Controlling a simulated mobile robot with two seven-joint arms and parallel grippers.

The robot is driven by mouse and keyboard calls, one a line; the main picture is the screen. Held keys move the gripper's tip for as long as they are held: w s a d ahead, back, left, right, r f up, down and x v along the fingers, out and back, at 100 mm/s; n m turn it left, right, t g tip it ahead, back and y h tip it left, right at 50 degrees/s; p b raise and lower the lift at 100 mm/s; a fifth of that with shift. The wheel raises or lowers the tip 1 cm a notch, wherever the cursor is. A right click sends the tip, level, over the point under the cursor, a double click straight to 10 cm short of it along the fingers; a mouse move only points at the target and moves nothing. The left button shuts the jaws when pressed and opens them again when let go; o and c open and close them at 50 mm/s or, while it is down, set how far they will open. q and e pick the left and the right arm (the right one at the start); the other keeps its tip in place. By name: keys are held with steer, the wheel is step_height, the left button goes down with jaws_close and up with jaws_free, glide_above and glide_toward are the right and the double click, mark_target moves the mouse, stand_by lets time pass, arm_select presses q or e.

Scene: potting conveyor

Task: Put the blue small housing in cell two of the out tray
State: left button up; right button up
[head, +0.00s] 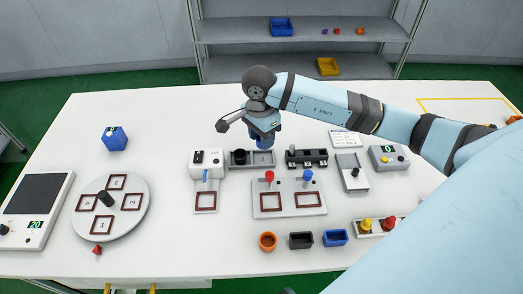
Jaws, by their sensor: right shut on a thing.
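My right gripper (263,132) reaches in from the right and points down over the back middle of the table. It is shut on a blue piece (265,143), which shows just below the fingers; its shape is mostly hidden, so I cannot tell if it is the small housing. Another small blue open box (335,238) stands at the front, beside a black one. No tray is clearly marked as the out tray; a grey tray (289,212) with two red-framed cells lies in the middle. My left gripper is not in view.
A round plate (135,223) with numbered cells and a scale (30,218) lie at left. A blue block (114,138) stands behind them. The back left is clear.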

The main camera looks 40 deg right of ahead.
mark_target(261, 160)
steer(key=shift+f, duration=3.05)
steer(key=shift+f, duration=0.1)
steer(key=shift+f, duration=0.15)
steer(key=o, duration=1)
steer(key=shift+c, duration=0.2)
steer(key=r, duration=1.2)
steer(key=shift+w+r, duration=0.3)
steer(key=shift+w, duration=0.05)
steer(key=shift+f, duration=0.1)
